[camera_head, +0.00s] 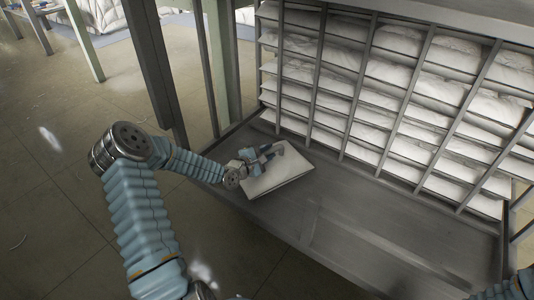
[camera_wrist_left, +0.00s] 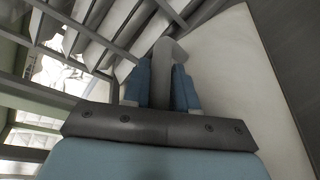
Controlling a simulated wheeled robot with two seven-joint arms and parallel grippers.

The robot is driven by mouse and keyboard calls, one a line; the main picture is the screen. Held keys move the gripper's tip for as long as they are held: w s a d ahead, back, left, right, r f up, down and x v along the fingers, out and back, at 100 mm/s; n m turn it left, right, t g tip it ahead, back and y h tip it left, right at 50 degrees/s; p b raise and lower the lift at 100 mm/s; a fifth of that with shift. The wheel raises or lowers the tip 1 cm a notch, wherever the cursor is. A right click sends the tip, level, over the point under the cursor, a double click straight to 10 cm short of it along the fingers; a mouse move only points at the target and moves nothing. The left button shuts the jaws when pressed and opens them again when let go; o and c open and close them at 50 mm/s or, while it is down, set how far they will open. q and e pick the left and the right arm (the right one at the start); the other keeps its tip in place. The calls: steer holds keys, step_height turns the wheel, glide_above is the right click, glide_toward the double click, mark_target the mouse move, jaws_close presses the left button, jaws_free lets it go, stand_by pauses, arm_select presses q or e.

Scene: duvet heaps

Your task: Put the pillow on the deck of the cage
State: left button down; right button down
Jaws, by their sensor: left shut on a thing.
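The white pillow (camera_head: 284,175) lies flat on or just above the grey deck (camera_head: 345,215) of the cage, at its left end by the uprights; I cannot tell whether its whole underside touches. My left gripper (camera_head: 264,156) reaches in from the left over the pillow and is shut on a pinched fold of it. In the left wrist view the two blue fingers (camera_wrist_left: 166,88) hold this pale fold between them, and the pillow (camera_wrist_left: 240,75) spreads out to the right. My right gripper is not in view; only a bit of my right arm shows at the bottom right.
A rack (camera_head: 375,90) with several shelves of white bedding stands behind the deck. Dark uprights (camera_head: 160,70) stand at the cage's left end, close to my left arm. The deck's middle and right are bare. Tiled floor (camera_head: 60,200) lies to the left.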

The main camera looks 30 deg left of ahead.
arm_select(q)
steer(key=shift+f, duration=0.1)
steer(key=c, duration=0.9)
jaws_free()
steer(key=shift+r, duration=0.2)
steer(key=p+v, duration=0.2)
steer(key=v, duration=1)
